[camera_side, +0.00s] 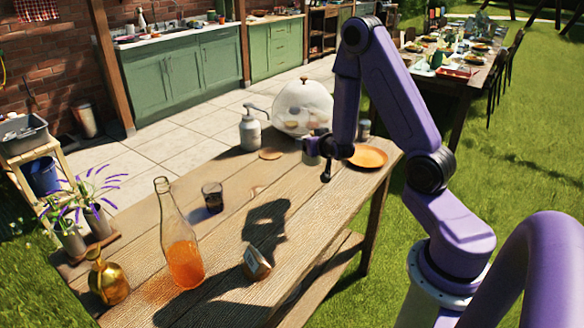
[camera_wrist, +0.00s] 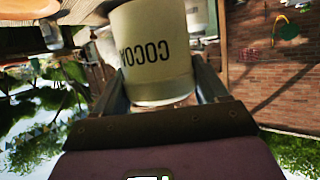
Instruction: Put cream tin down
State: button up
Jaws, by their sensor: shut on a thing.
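The cream tin (camera_wrist: 158,52) fills the middle of the wrist view, with dark lettering that reads COCOA upside down. It sits between the two fingers of my gripper (camera_wrist: 160,88), which is shut on it. In the side view my gripper (camera_side: 323,159) is over the far right part of the wooden table (camera_side: 225,170), left of the orange plate.
Near the gripper are a round coaster (camera_side: 270,154), a pump bottle (camera_side: 250,130), a glass dome (camera_side: 303,106), an orange plate (camera_side: 369,157) and a dark jar (camera_side: 364,128). Nearer stand a dark glass (camera_side: 212,197), an orange-filled bottle (camera_side: 184,255) and a tipped jar (camera_side: 257,262).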

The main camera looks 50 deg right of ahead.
jog(key=w+d+f, duration=0.2)
jog(key=w+f, duration=0.1)
jog(key=w, duration=0.1)
jog(key=w+d+f, duration=0.2)
jog(key=w+f, duration=0.2)
jog(key=w+d+f, duration=0.2)
jog(key=w+f, duration=0.1)
jog(key=f, duration=0.1)
jog(key=shift+w+f, duration=0.15)
jog(key=shift+w, duration=0.25)
jog(key=shift+f, duration=0.65)
jog(key=shift+f, duration=0.15)
jog(key=o, duration=1.1)
jog(key=shift+a, duration=0.1)
